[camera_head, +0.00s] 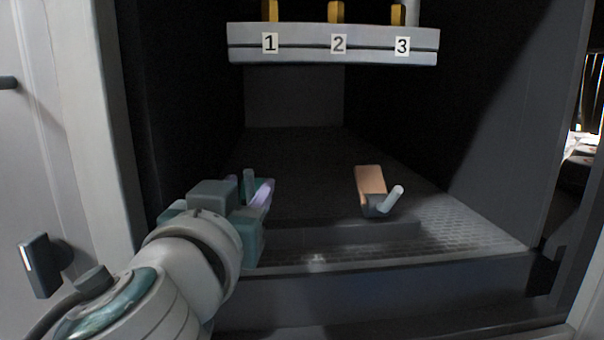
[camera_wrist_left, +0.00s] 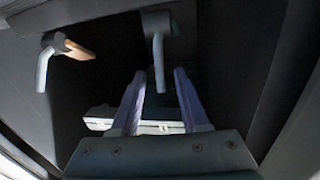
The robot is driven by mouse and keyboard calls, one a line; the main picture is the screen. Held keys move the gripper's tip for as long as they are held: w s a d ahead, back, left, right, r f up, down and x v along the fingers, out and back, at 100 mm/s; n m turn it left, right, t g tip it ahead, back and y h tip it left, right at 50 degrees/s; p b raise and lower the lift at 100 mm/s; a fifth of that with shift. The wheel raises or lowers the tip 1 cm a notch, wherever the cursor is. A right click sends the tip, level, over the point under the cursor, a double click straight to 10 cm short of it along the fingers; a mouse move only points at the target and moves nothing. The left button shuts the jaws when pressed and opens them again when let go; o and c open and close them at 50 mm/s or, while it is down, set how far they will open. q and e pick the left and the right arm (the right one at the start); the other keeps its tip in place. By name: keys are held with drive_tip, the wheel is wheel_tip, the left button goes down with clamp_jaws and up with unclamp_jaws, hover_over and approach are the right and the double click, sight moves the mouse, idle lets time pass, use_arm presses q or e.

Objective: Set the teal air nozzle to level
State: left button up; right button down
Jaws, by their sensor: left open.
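The teal air nozzle (camera_wrist_left: 156,22) is at the top middle of the left wrist view, with its grey lever (camera_wrist_left: 158,65) pointing down in the picture. In the head view the lever (camera_head: 249,181) stands up just behind my left gripper (camera_head: 258,192), which hides most of the nozzle. I cannot tell the teal flap's tilt. My left gripper (camera_wrist_left: 158,85) is open, its two purple fingers on either side of the lever's end. No contact shows. My right gripper is not in view.
An orange nozzle (camera_head: 370,181) with a pale lever (camera_head: 391,199) sits to the right, tilted. A grey bar (camera_head: 333,55) numbered 1, 2 and 3 hangs above. Dark walls close both sides, and a ledge (camera_head: 370,290) runs across the front. Between the nozzles is free room.

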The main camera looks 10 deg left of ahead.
use_arm(q)
drive_tip(key=w, duration=0.5)
drive_tip(key=shift+a, duration=0.25)
clamp_jaws()
idle(1.2)
